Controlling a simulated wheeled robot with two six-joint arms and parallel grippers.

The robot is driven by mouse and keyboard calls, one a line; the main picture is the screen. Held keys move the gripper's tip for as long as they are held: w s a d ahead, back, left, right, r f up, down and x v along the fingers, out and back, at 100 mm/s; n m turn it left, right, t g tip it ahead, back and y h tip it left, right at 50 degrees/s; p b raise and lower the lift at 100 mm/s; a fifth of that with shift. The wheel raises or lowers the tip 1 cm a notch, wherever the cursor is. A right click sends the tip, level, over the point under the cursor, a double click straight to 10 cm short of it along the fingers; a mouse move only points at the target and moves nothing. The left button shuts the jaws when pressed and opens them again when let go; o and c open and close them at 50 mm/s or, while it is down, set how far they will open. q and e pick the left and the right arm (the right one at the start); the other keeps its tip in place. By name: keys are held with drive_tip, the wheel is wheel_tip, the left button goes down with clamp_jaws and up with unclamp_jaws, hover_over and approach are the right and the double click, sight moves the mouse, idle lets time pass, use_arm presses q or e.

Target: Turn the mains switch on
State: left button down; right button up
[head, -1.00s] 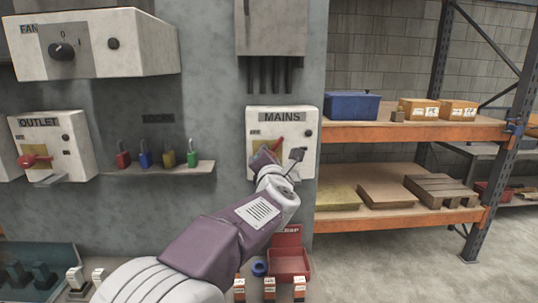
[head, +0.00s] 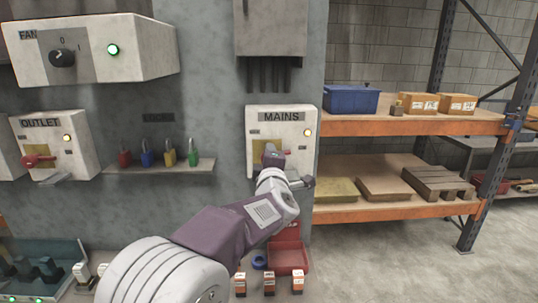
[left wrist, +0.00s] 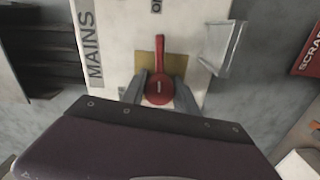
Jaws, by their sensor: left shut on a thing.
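The mains box (head: 254,180) is a pale box on the grey column, marked MAINS, with a lit lamp (head: 308,132). Its red switch handle (left wrist: 159,58) shows in the left wrist view on a yellow plate (left wrist: 178,64), pointing toward the ON mark (left wrist: 157,6). My left gripper (head: 272,157) is at the front of this box. In the left wrist view its two fingers (left wrist: 160,84) are shut around the handle's round red hub. In the head view the gripper hides most of the handle. My right gripper is not in view.
A metal flap (left wrist: 222,48) juts from the mains box beside my gripper. Left are a padlock shelf (head: 150,168), the outlet box (head: 75,130) and the fan box (head: 140,62), both with lit lamps. A rack (head: 420,128) stands right; a red bin (head: 288,258) is below.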

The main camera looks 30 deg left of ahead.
use_arm(q)
drive_tip(key=shift+f+m, duration=0.1)
drive_tip(key=shift+m, duration=0.4)
drive_tip(key=c, duration=0.9)
unclamp_jaws()
drive_tip(key=shift+c, duration=0.2)
drive_tip(key=v, duration=0.9)
